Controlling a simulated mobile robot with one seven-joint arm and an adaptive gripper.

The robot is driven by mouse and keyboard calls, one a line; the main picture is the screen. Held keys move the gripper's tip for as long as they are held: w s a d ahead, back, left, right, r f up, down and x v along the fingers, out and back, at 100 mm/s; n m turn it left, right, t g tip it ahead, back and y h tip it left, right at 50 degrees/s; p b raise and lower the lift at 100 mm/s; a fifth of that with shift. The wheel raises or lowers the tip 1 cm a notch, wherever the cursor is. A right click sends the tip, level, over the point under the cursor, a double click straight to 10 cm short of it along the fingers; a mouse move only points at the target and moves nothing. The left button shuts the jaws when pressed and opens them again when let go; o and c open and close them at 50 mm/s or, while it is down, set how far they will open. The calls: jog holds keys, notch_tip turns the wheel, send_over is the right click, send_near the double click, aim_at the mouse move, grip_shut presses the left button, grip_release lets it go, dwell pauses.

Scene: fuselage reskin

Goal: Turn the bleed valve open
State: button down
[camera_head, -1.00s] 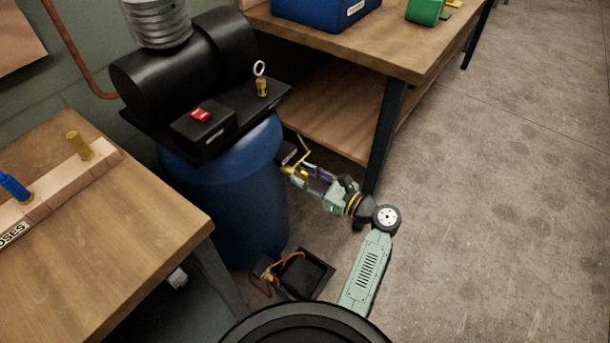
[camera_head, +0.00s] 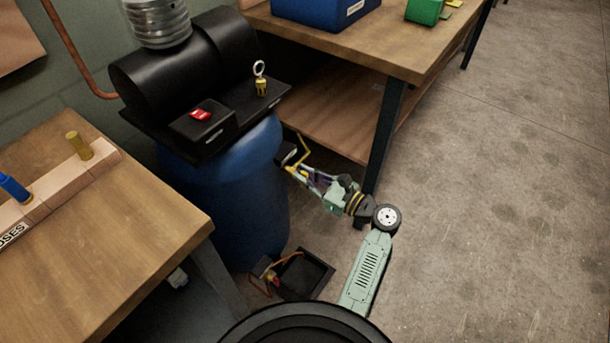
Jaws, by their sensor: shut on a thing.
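A blue tank (camera_head: 225,210) stands between two benches. On its right side a bent yellow lever (camera_head: 305,147) shows beside a small black block (camera_head: 286,154). My gripper (camera_head: 293,169) reaches in from the right and is shut on the lower end of the yellow part; its fingertips are small and partly hidden here. Low by the tank's base is a small red-handled fitting (camera_head: 271,277) with a copper tube (camera_head: 287,258). No label shows which of these two is the bleed valve.
A black tray (camera_head: 308,276) lies on the floor below my arm. A wooden bench (camera_head: 400,55) with a dark leg (camera_head: 385,135) stands close behind the arm. Another bench (camera_head: 130,245) is at left. Open floor (camera_head: 490,200) lies to the right.

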jog(key=shift+s+a+f+n, duration=0.1)
jog(key=shift+s+a+n, duration=0.15)
jog(key=shift+n, duration=0.45)
jog(key=shift+s+a+f+n+b, duration=0.15)
jog(key=shift+f+n+b, duration=0.15)
jog(key=shift+n+b, duration=1.8)
jog(key=shift+s+a+f+n+b, duration=0.25)
jog(key=shift+n+b, duration=0.75)
jog(key=shift+n, duration=2.25)
jog(key=shift+s+d+f+n+b, duration=0.1)
jog(key=shift+f+n+b, duration=0.3)
jog(key=shift+n+b, duration=1.7)
jog(key=shift+n+p, duration=0.45)
jog(key=shift+n, duration=0.3)
jog(key=c, duration=1.8)
grip_release()
jog(key=shift+r, duration=0.1)
jog(key=shift+o, duration=0.4)
jog(key=shift+w+r, duration=0.1)
jog(key=shift+d, duration=0.1)
